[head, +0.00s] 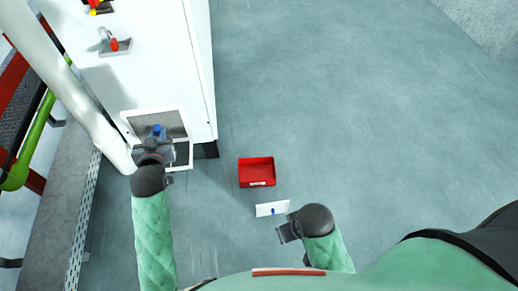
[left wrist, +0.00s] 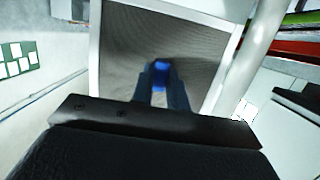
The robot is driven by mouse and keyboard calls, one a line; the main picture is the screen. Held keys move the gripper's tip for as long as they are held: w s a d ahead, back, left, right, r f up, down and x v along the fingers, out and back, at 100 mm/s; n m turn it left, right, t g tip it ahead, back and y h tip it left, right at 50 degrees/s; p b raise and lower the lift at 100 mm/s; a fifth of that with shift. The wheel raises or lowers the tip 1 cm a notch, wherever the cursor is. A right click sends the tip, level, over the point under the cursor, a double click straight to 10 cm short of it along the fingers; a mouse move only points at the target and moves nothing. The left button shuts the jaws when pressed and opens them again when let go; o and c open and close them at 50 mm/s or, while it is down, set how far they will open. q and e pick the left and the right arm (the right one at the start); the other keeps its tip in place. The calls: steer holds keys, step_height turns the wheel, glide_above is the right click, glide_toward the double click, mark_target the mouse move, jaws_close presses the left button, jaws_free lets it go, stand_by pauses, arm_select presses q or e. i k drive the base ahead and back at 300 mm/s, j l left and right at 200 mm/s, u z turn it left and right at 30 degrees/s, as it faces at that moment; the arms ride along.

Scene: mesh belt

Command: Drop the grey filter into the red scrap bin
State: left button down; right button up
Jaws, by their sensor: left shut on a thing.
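The grey filter (head: 172,117) is a grey mesh panel in a white frame at the lower front of the white cabinet. It fills much of the left wrist view (left wrist: 125,45), with a blue handle (left wrist: 161,68) at its middle. My left gripper (head: 156,137) is shut on that blue handle. It hides part of the filter's lower half in the head view. The red scrap bin (head: 257,171) stands on the floor, right of the cabinet, and looks empty. My right gripper (head: 283,229) is near the bottom middle, apart from the bin; its jaw opening is unclear.
The white cabinet (head: 165,60) has a red-knobbed fitting (head: 114,45). A thick white pipe (head: 70,85) runs close left of the filter. The floor right of the bin is clear.

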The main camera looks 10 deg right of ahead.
mark_target(253, 177)
steer(key=k+l, duration=0.45)
steer(key=l, duration=0.15)
steer(key=i+j+z, duration=0.2)
steer(key=j+z, duration=0.6)
steer(key=j, duration=0.25)
steer(key=i+j+z, duration=0.1)
steer(key=j+z, duration=0.3)
steer(key=j, duration=0.2)
